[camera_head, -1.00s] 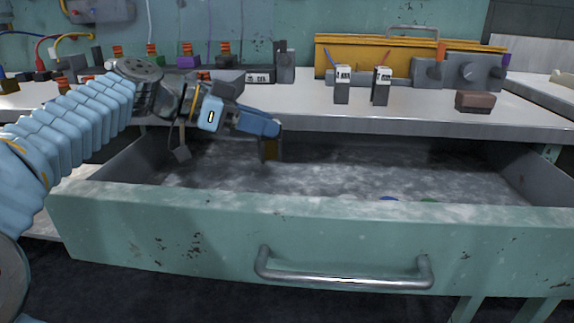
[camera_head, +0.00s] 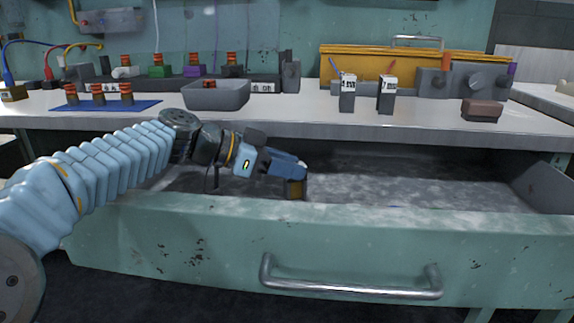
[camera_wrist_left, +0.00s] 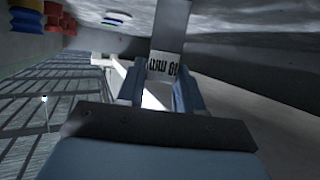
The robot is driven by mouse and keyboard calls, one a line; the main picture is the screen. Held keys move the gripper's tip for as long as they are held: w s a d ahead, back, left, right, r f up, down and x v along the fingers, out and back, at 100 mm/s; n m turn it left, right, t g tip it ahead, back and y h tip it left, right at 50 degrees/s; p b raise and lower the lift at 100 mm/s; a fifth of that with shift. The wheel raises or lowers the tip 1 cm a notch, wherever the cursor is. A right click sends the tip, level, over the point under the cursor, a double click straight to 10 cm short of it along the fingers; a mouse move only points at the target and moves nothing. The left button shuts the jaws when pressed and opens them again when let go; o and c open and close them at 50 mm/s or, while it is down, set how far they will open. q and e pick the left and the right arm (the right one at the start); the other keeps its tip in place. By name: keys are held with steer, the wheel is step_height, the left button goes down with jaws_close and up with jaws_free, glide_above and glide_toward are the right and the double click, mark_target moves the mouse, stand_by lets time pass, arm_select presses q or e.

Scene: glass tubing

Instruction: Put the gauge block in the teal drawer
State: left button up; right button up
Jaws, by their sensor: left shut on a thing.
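The teal drawer (camera_head: 180,235) stands pulled out below the bench, with its grey lined floor showing. My left gripper (camera_head: 297,178) reaches down inside the drawer, behind its front panel. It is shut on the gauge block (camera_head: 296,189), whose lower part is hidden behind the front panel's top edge. In the left wrist view the block (camera_wrist_left: 164,68) sits between the two fingertips (camera_wrist_left: 158,88), with dark printing on a pale face. Whether it touches the drawer floor I cannot tell. My right gripper is not in view.
On the bench stand a grey tray (camera_head: 216,95), a blue mat (camera_head: 105,106) with several copper-banded pieces, two labelled blocks (camera_head: 347,95) and a brown block (camera_head: 482,110). The bench edge (camera_head: 400,130) overhangs the drawer's back. The drawer's right half looks mostly clear.

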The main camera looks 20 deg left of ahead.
arm_select(q)
steer(key=shift+f, duration=0.15)
steer(key=o, duration=1.1)
steer(key=shift+a+r, duration=0.1)
steer(key=shift+r, duration=0.2)
steer(key=v, duration=1.2)
